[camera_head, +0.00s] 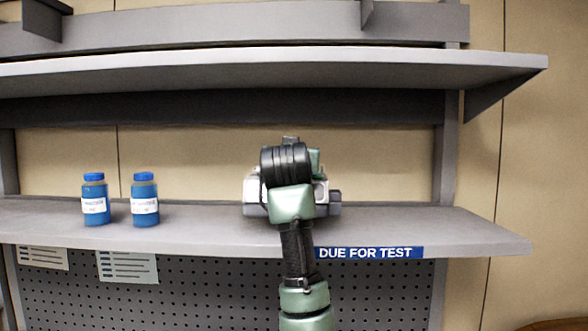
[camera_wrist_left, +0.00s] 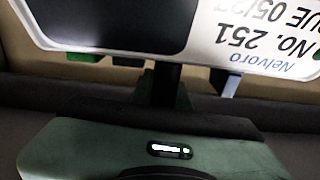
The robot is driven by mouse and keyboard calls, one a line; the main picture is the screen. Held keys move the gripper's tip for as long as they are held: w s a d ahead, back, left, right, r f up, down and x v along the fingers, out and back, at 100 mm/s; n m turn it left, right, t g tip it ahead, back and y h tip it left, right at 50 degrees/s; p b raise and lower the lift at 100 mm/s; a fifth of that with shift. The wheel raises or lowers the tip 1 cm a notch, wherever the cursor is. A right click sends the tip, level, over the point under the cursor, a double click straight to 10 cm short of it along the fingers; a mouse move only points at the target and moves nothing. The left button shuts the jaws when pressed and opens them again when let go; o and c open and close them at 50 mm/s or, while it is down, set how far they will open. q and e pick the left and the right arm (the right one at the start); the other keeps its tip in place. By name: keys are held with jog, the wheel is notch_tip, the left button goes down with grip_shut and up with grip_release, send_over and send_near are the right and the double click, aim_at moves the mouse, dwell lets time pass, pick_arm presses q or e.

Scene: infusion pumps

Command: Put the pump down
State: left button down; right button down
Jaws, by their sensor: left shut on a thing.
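The pump (camera_head: 254,190), white and grey, is at the middle shelf (camera_head: 190,235), above the "DUE FOR TEST" label (camera_head: 368,253). My left arm hides most of it. Whether its base touches the shelf is hard to tell. My left gripper (camera_wrist_left: 166,84) is shut on the pump. In the left wrist view the pump (camera_wrist_left: 225,45) shows a dark screen and a white label reading "Nelvoro No. 251", upside down. The fingers reach up to its lower edge in that view. In the head view the fingertips are hidden behind my wrist. My right gripper is not in view.
Two blue bottles with white labels, a left one (camera_head: 95,200) and a right one (camera_head: 145,200), stand on the same shelf to the left. An upper shelf (camera_head: 270,75) overhangs. The shelf is clear between bottles and pump, and right of the pump.

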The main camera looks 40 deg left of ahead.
pick_arm(q)
jog(key=shift+s+d+f, duration=0.1)
jog(key=shift+d+f, duration=0.05)
jog(key=shift+f, duration=0.8)
jog(key=shift+a+f, duration=0.2)
jog(key=shift+f, duration=0.25)
jog(key=shift+d, duration=0.1)
jog(key=c, duration=1.4)
grip_release()
jog(key=shift+f, duration=0.15)
jog(key=shift+o, duration=0.2)
